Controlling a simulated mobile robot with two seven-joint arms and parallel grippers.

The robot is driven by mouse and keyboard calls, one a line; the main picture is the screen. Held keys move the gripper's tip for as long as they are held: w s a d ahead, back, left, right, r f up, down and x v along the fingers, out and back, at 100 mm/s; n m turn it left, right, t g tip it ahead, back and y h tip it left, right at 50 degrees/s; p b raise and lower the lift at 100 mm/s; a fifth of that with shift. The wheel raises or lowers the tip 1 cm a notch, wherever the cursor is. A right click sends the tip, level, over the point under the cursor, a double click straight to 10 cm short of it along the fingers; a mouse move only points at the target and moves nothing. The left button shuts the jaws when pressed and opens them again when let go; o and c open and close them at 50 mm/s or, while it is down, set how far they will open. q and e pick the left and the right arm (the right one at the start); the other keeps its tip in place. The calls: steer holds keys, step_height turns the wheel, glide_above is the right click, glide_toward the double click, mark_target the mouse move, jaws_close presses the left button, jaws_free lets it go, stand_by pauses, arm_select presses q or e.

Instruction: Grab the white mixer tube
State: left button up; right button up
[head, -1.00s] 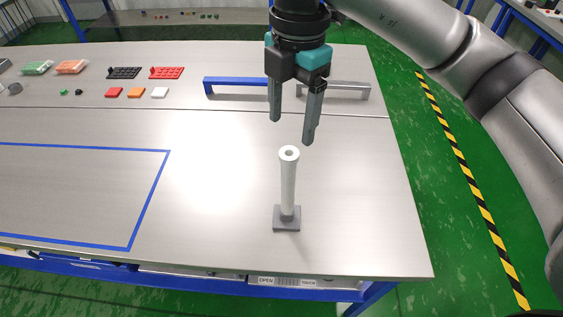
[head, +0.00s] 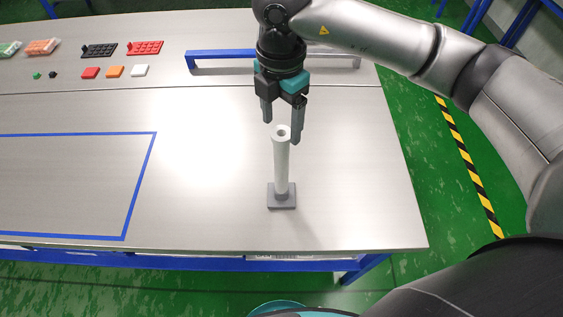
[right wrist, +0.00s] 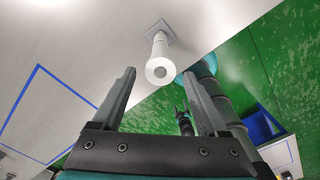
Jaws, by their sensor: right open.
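The white mixer tube (head: 281,160) stands upright on a small grey square base (head: 282,196) on the steel table, with a round hole in its top. In the right wrist view the tube (right wrist: 160,52) shows its open end towards me, centred in the gap just beyond the fingertips. My right gripper (head: 282,131) is open, its fingers pointing down at the tube's top end, one on either side of it in the picture. I cannot tell whether a finger touches the tube. My left gripper is not seen in the head view.
A blue handle bar (head: 222,54) lies behind the gripper. Black (head: 99,50) and red (head: 146,47) trays and small coloured squares lie at the back left. A blue tape outline (head: 139,185) marks the left of the table. The table around the tube is clear.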

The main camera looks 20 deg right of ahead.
mark_target(282, 133)
step_height(282, 133, down, 5)
steer(key=shift+r+p, duration=0.1)
steer(key=shift+p, duration=0.2)
jaws_close()
stand_by(0.5)
